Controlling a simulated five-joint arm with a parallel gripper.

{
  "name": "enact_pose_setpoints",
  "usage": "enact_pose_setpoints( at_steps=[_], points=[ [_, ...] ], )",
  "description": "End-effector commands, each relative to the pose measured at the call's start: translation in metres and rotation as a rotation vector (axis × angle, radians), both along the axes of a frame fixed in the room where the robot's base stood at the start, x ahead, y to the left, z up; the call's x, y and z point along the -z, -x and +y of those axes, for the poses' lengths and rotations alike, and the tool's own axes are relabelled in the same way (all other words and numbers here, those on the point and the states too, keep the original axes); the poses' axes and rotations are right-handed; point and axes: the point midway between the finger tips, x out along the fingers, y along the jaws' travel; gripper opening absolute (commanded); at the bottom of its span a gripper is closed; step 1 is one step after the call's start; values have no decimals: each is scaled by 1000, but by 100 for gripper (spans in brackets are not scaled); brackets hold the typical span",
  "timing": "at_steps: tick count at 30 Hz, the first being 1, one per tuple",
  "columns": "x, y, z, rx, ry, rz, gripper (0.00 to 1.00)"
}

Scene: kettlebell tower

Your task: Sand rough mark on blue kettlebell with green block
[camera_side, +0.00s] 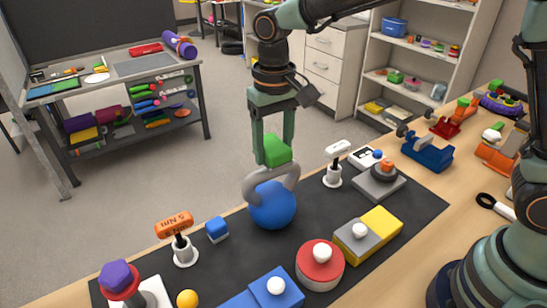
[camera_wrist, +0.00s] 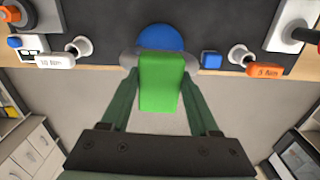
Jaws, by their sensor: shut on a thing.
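The blue kettlebell (camera_side: 272,206) stands upright on the black mat (camera_side: 222,267), with its grey handle (camera_side: 262,182) on top. My gripper (camera_side: 274,158) is shut on the green block (camera_side: 275,147), right at the top of the handle. Whether the block touches the handle or is just above it, I cannot tell. In the wrist view the green block (camera_wrist: 161,82) sits between my fingers and covers part of the handle, with the blue ball (camera_wrist: 160,38) behind it. No rough mark can be made out.
A small blue cube (camera_side: 216,229) and an orange-topped holder (camera_side: 184,250) stand left of the kettlebell. A white-topped holder (camera_side: 333,175) stands to the right. A red disc weight (camera_side: 320,265) and a yellow-grey block (camera_side: 368,235) lie in front on the mat.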

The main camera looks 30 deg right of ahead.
Motion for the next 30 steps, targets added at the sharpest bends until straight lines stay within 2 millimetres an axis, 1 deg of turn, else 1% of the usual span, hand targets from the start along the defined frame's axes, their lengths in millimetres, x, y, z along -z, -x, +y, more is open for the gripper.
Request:
enact_pose_setpoints(
  at_steps=[10,30],
  points=[
    [1,0,0,0,0,0,17],
    [16,0,0,0,0,0,17]
  ],
)
